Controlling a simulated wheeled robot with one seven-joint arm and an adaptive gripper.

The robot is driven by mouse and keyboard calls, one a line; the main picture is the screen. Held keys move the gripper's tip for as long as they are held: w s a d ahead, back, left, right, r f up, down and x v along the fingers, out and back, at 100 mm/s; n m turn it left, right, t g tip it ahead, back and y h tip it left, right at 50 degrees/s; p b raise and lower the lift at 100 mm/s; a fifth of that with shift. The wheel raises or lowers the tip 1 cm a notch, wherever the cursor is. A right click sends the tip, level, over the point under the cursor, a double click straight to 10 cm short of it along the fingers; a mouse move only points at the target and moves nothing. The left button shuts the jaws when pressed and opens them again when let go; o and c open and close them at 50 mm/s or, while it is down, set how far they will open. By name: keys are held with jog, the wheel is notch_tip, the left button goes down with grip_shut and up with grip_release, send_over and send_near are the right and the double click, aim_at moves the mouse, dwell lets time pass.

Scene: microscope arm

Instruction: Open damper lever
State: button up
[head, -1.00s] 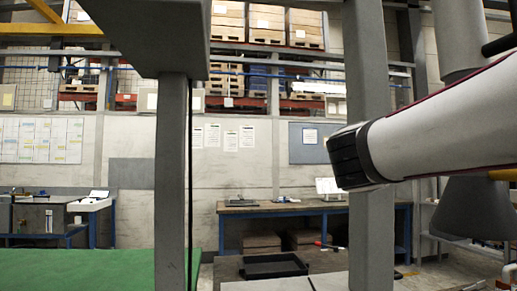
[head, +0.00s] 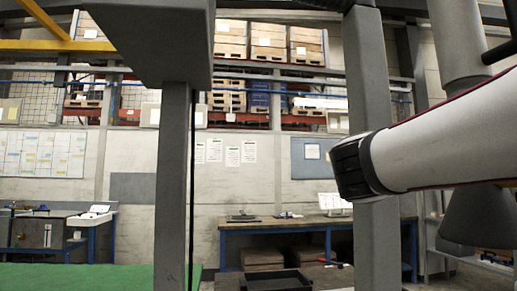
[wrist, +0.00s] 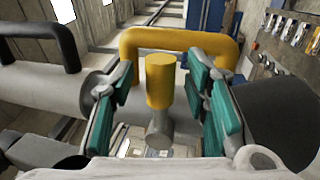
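In the wrist view, a lever with a thick yellow cylindrical grip (wrist: 160,82) on a grey stem (wrist: 159,130) stands in the middle of the picture. My gripper (wrist: 161,100) is open, with teal pads to the left and right of the lever. Gaps show between the pads and the yellow grip, so it does not look held. A yellow arched bar (wrist: 190,40) lies behind the grip. A grey pipe (wrist: 45,88) runs to the left. In the head view my gripper and the lever are not clearly seen; a grey duct with a conical hood (head: 475,222) stands at the right.
A dark curved handle (wrist: 40,35) rises over the pipe at left, and a dark cylinder (wrist: 275,112) lies close at right. In the head view, a grey post (head: 376,100) stands near my arm. A blue-framed bench (head: 275,223) is farther back.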

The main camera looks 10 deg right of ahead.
jog(key=a+f, duration=0.2)
jog(key=a, duration=0.9)
jog(key=shift+s+a+f, duration=0.15)
jog(key=shift+s+a, duration=0.1)
jog(key=shift+a, duration=0.15)
jog(key=shift+f, duration=0.1)
jog(key=s+d+f+y, duration=0.1)
jog(key=s+f+y, duration=0.2)
jog(key=f, duration=0.4)
jog(key=s+d+f+n+y, duration=0.1)
jog(key=s+f+y, duration=0.2)
jog(key=f, duration=0.5)
jog(key=s+d+f+y, duration=0.2)
jog(key=s+f+y, duration=0.1)
jog(key=f, duration=0.4)
jog(key=s+a+f+m+y, duration=0.1)
jog(key=s+a+f+y, duration=0.1)
jog(key=a+f+y, duration=0.5)
jog(key=s+a+f+m+y, duration=0.1)
jog(key=s+a+f+y, duration=0.3)
jog(key=f, duration=0.4)
notch_tip(320, 180, up, 15)
jog(key=w+a+t+p, duration=0.1)
jog(key=t+p, duration=0.2)
jog(key=p, duration=1)
jog(key=shift+w+a+f, duration=0.15)
jog(key=shift+w+a, duration=0.05)
jog(key=shift+a, duration=0.05)
